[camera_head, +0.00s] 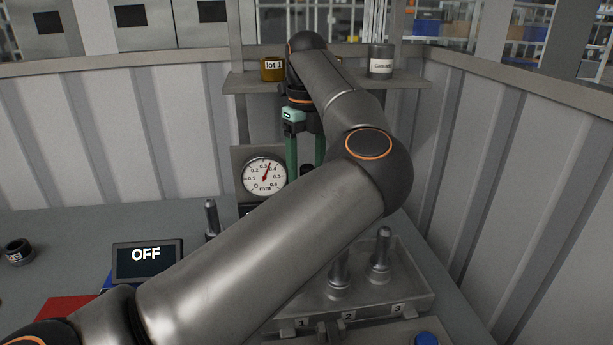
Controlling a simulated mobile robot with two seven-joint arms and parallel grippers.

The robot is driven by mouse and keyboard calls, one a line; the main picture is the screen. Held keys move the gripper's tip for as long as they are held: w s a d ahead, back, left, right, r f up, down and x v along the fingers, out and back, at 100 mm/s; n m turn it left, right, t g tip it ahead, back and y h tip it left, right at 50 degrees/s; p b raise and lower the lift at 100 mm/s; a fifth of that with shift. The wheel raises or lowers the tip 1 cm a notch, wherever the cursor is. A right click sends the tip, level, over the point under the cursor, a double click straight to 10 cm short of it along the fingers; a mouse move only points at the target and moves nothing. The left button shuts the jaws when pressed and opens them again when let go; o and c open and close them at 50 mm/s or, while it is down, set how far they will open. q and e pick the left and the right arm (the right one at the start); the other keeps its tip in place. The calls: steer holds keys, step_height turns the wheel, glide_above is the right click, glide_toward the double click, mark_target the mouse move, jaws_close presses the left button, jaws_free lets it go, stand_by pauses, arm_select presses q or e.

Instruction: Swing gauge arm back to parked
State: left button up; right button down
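The dial gauge (265,176) has a white face marked in mm and a red needle, and stands upright left of centre. The gauge arm that carries it is mostly hidden behind my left arm, so I cannot tell its swing position. My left gripper (306,165) points down just right of the dial. Its green fingers stand apart with a visible gap. A small dark part shows low between them, and the fingertips are partly hidden by my arm. My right gripper is not in view.
A display reading OFF (147,261) stands at left. A tray (407,294) with upright metal pins and numbered slots sits at front right, beside a blue button (426,338). A shelf (405,80) behind holds a lot 1 jar (273,69) and a grease tin (381,60). A dark ring (18,251) lies far left.

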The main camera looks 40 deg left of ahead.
arm_select(q)
steer(key=shift+f, duration=1.05)
jaws_close()
stand_by(0.7)
